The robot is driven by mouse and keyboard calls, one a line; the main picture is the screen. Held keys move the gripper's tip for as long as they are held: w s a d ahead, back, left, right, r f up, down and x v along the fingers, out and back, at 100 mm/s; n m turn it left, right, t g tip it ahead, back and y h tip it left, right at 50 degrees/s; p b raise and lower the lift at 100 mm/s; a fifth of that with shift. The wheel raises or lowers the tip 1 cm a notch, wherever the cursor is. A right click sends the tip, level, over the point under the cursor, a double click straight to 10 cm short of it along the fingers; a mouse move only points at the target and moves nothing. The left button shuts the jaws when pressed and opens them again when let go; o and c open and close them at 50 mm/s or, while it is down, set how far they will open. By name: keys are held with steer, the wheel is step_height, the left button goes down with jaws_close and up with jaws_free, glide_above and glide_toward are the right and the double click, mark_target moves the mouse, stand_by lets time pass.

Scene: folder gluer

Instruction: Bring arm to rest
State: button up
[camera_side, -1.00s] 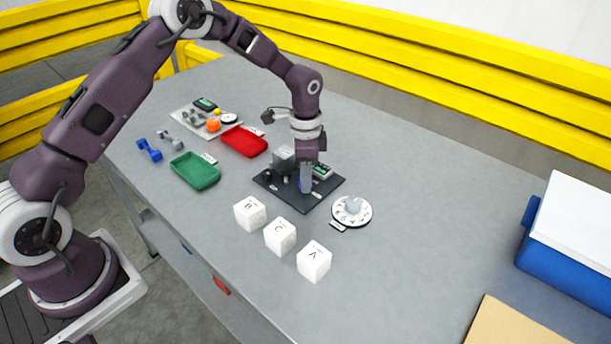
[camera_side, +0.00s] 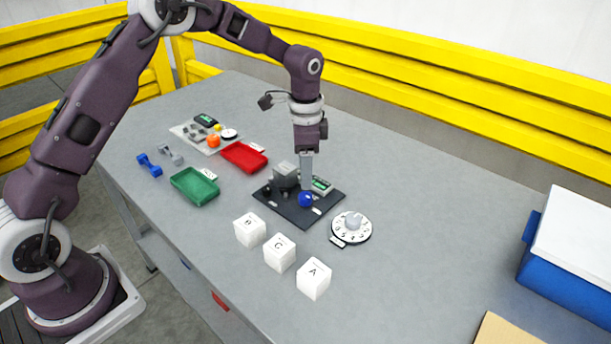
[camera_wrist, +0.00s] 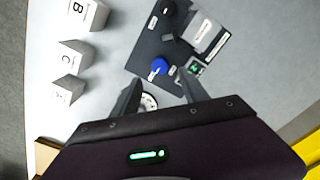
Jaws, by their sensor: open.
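My gripper (camera_side: 306,182) is above the dark panel (camera_side: 272,203), close over a round blue knob (camera_side: 305,200). In the wrist view my gripper (camera_wrist: 157,90) shows two spread fingers with nothing between them that I can see held. The blue knob (camera_wrist: 159,67) sits on the panel just beyond the fingertips, apart from them. A grey block-shaped part (camera_side: 284,175) and a small green display (camera_side: 322,185) are on the same panel.
A white dial (camera_side: 351,227) lies right of the panel. Three lettered white cubes (camera_side: 279,252) stand in front. Green (camera_side: 195,185) and red (camera_side: 243,157) trays lie left. A blue box (camera_side: 560,260) stands far right. The table's right middle is clear.

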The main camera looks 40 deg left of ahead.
steer(key=s+r+n+t, duration=0.3)
steer(key=s+r+n, duration=0.1)
steer(key=s+r, duration=1.2)
steer(key=s+r+n+t, duration=0.2)
steer(key=s+n, duration=0.3)
steer(key=s, duration=1.2)
steer(key=shift+d+r+t, duration=0.25)
steer(key=shift+r+t, duration=0.05)
steer(key=shift+r, duration=0.1)
